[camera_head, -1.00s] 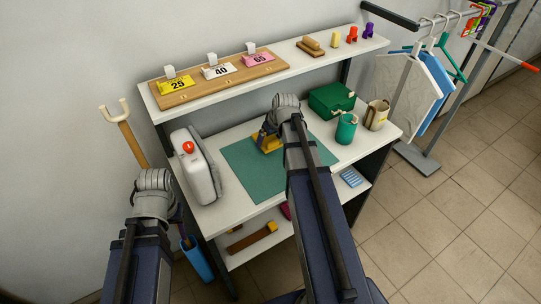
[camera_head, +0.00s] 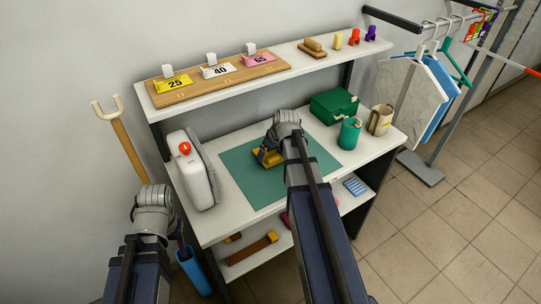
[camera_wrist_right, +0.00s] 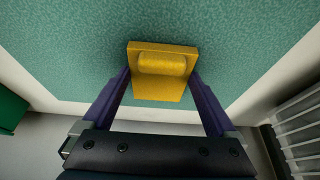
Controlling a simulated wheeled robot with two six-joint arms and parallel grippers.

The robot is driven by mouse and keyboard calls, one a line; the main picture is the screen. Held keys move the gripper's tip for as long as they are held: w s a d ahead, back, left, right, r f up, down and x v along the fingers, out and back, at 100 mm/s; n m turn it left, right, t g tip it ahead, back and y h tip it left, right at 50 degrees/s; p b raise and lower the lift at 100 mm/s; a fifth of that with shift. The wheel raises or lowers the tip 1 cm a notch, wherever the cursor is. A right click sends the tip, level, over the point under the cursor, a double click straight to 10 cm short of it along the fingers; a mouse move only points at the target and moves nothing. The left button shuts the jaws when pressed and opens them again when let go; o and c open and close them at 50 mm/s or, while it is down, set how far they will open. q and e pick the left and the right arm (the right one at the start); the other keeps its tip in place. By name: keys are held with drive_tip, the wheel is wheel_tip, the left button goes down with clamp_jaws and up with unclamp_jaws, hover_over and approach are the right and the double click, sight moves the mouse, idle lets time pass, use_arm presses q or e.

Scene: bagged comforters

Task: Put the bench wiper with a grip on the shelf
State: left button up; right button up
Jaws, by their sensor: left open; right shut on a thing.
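The bench wiper, a yellow block with a raised rounded grip, shows in the head view (camera_head: 266,158) over the green mat (camera_head: 245,186) and in the wrist view (camera_wrist_right: 163,88). My right gripper (camera_head: 268,150) is shut on it, with the purple fingers against its two sides (camera_wrist_right: 163,84). I cannot tell whether the wiper touches the mat. The white upper shelf (camera_head: 215,102) runs along the back of the bench. My left gripper (camera_head: 178,228) hangs at the bench's left front, open and mostly hidden behind its wrist.
On the upper shelf stand a wooden board (camera_head: 200,87) with number cards, a brown wooden block with a grip (camera_head: 313,48) and small coloured pieces. A hanger rack (camera_head: 423,165) is at right.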

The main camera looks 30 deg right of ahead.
drive_tip(key=shift+f, duration=0.2)
drive_tip(key=o, duration=1)
drive_tip(key=shift+r, duration=0.15)
drive_tip(key=shift+r, duration=0.15)
drive_tip(key=p+v, duration=1.1)
drive_tip(key=v, duration=0.1)
